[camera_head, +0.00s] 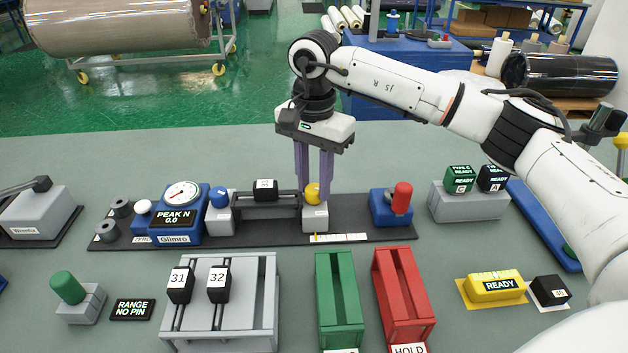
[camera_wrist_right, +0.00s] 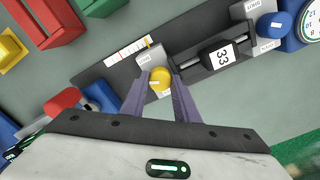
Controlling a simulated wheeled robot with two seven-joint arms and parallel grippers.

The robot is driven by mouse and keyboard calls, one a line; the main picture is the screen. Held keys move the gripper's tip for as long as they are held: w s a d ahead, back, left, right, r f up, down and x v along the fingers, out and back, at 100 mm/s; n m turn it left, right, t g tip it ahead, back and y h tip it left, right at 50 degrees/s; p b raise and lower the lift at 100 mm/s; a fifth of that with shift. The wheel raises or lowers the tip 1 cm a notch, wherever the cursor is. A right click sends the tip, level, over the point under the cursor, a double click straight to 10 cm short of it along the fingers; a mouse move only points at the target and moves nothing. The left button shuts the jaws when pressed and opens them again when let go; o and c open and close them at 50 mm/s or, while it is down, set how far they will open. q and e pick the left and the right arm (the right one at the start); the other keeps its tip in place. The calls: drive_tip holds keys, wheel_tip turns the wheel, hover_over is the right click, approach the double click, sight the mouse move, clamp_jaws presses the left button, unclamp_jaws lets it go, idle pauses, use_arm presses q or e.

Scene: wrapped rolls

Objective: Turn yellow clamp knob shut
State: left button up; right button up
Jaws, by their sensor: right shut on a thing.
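The yellow clamp knob (camera_head: 312,193) sits on the right grey clamp block (camera_head: 315,218) of the dark test fixture. My right gripper (camera_head: 314,196) points down over it, with its purple fingers on either side of the knob. In the right wrist view, the knob (camera_wrist_right: 160,80) sits between the fingertips (camera_wrist_right: 160,86), and the gripper is shut on it. A black sample marked 33 (camera_wrist_right: 216,55) spans between this clamp and the left clamp with the blue knob (camera_head: 218,198). A white scale strip (camera_head: 338,238) lies in front of the yellow clamp. My left gripper is not in view.
A red knob on a blue base (camera_head: 391,207) stands right of the clamp. In front are a grey rack (camera_head: 262,300) with samples 31 and 32, a green tray (camera_head: 340,300) and a red HOLD tray (camera_head: 402,300).

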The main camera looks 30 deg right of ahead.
sight(314, 188)
drive_tip(key=shift+r+m, duration=0.1)
drive_tip(key=shift+m, duration=0.6)
drive_tip(key=o, duration=0.8)
wheel_tip(314, 188, up, 10)
drive_tip(key=shift+r, duration=0.15)
idle(0.3)
